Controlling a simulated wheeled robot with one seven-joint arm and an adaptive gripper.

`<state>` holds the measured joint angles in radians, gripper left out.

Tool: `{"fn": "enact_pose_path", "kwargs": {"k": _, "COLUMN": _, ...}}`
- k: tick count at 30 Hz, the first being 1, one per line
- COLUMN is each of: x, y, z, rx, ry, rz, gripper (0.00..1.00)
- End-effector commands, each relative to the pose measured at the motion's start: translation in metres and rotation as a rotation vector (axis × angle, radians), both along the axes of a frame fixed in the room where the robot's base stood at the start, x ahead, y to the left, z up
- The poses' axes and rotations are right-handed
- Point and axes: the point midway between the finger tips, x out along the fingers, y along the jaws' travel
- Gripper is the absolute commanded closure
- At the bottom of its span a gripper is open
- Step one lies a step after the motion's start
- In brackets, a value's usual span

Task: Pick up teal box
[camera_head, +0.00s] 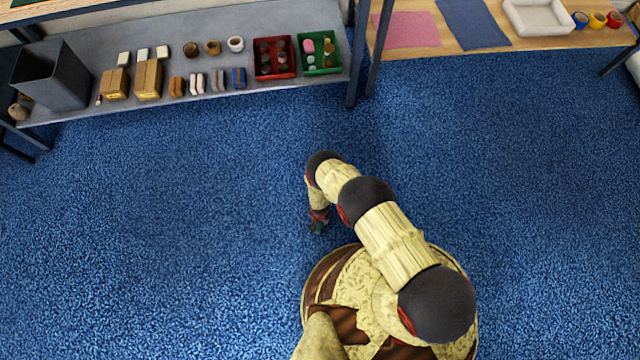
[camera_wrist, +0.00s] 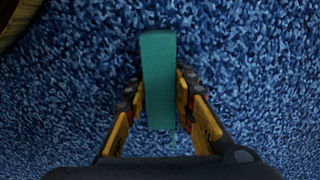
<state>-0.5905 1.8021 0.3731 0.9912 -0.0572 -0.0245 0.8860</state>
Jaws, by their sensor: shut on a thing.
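The teal box (camera_wrist: 158,82) is a narrow upright-looking block in the middle of the wrist view. My gripper (camera_wrist: 160,92) has its yellow and black fingers on the left and right sides of the box and is shut on it. Blue carpet fills the wrist view behind the box. In the head view my gripper (camera_head: 319,222) hangs over the carpet beside my base, with a small bit of teal at its tip. The height of the box above the carpet is hard to tell.
A grey shelf (camera_head: 200,105) at the upper left holds a dark bin (camera_head: 52,76), small boxes, cups, a red tray (camera_head: 274,74) and a green tray (camera_head: 338,68). A wooden table (camera_head: 420,38) stands at the upper right. The blue carpet (camera_head: 180,220) between is clear.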

Motion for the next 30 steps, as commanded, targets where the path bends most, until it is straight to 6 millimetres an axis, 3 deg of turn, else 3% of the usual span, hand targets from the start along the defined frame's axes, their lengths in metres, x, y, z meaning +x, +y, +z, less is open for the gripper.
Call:
{"fn": "enact_pose_path", "kwargs": {"k": 7, "x": 0.000, "y": 0.000, "z": 0.000, "rx": 0.000, "ry": 0.000, "rz": 0.000, "gripper": 1.00}}
{"fn": "enact_pose_path", "kwargs": {"k": 20, "x": 0.000, "y": 0.000, "z": 0.007, "rx": 0.000, "ry": 0.000, "rz": 0.000, "gripper": 1.00}}
{"fn": "enact_pose_path", "kwargs": {"k": 26, "x": 0.002, "y": 0.001, "z": 0.037, "rx": 0.000, "ry": -0.003, "rz": 0.000, "gripper": 1.00}}
{"fn": "enact_pose_path", "kwargs": {"k": 30, "x": 0.011, "y": -0.024, "z": 0.066, "rx": 0.000, "ry": -0.002, "rz": -0.005, "gripper": 1.00}}
